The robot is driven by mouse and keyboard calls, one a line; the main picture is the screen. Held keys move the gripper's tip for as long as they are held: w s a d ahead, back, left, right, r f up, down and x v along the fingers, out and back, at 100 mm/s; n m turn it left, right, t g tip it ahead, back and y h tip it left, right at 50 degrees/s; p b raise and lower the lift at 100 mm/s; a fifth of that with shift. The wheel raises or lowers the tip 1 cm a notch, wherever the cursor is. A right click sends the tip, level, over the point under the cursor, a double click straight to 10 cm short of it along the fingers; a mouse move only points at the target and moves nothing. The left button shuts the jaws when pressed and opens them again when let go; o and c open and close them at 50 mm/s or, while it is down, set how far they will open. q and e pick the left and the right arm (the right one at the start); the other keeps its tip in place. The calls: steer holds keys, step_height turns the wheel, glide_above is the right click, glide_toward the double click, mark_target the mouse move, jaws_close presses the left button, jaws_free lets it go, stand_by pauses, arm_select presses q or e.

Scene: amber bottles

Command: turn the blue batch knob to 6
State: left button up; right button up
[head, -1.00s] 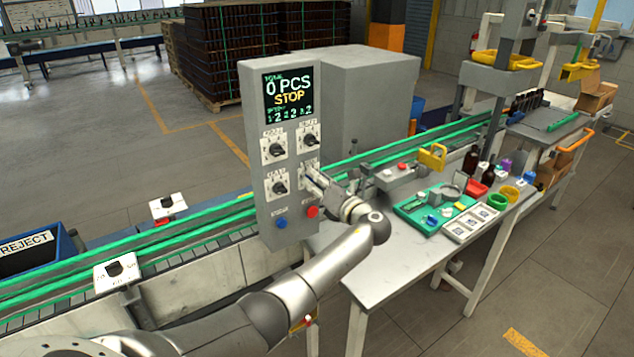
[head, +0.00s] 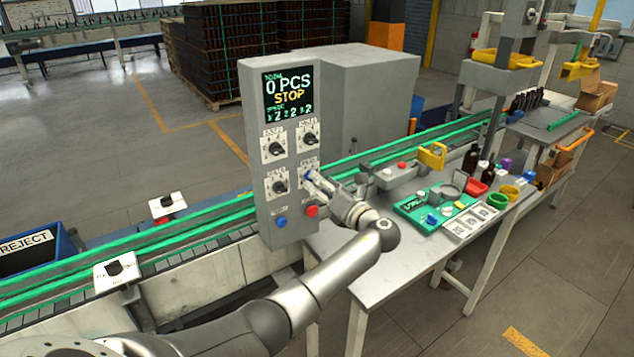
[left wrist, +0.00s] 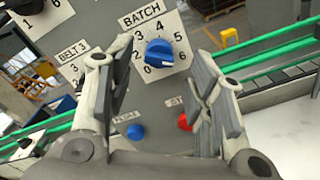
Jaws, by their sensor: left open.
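The blue batch knob (left wrist: 160,53) sits on the white BATCH dial plate (left wrist: 178,30), which has numbers around it. A pale mark shows at the knob's lower right; I cannot tell exactly which number it points at. In the head view the knob (head: 307,175) is small and partly hidden by my gripper. My left gripper (left wrist: 150,62) is open, with one finger on each side of the knob in the picture. No contact is visible. In the head view my left gripper (head: 316,182) is at the panel's lower right dial. My right gripper is not in view.
The grey control panel (head: 254,150) carries other black knobs, a screen reading 0 PCS STOP, a blue button (left wrist: 136,131) and a red button (left wrist: 185,122) below the dial. A worktable (head: 390,270) with small items stands at the right, beside the green-railed conveyor (head: 190,232).

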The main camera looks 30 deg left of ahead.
arm_select(q)
steer(key=v, duration=0.9)
steer(key=shift+s+d, duration=0.1)
